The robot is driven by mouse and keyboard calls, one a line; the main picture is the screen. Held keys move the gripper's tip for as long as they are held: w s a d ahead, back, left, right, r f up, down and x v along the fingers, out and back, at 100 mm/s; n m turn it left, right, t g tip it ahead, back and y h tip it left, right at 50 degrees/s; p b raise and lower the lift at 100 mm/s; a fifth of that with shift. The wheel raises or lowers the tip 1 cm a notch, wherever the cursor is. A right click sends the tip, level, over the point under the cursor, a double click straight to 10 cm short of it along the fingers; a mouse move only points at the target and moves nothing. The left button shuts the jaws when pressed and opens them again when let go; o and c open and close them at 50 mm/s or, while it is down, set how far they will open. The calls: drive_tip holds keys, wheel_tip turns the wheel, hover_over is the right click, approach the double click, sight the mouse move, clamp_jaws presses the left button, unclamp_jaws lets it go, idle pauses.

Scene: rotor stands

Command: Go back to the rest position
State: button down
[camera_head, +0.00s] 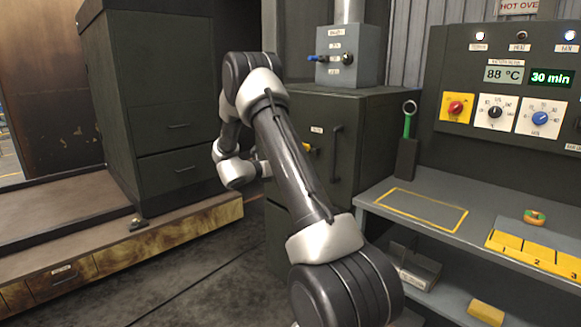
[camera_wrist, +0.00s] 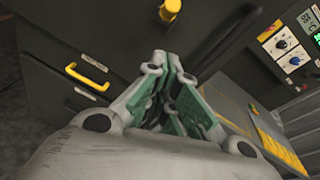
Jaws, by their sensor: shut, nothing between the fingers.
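My gripper (camera_wrist: 172,85) shows in the wrist view, with grey linkages and green finger pads. Its fingers are together with nothing between them. It points toward dark cabinet fronts and touches nothing that I can see. In the head view my arm reaches up and away over the floor, in front of the dark cabinet, and the gripper itself is hidden behind the arm links.
A dark cabinet (camera_head: 368,125) carries a grey valve box (camera_head: 350,55). A yellow handle (camera_wrist: 88,78) and a yellow knob (camera_wrist: 170,9) show close by. Right stands a grey bench (camera_head: 480,195) below a control panel (camera_head: 510,90). A wooden-edged platform (camera_head: 150,240) lies left.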

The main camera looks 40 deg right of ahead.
drive_tip(key=shift+a+r, duration=0.1)
drive_tip(key=shift+a, duration=0.25)
idle(0.4)
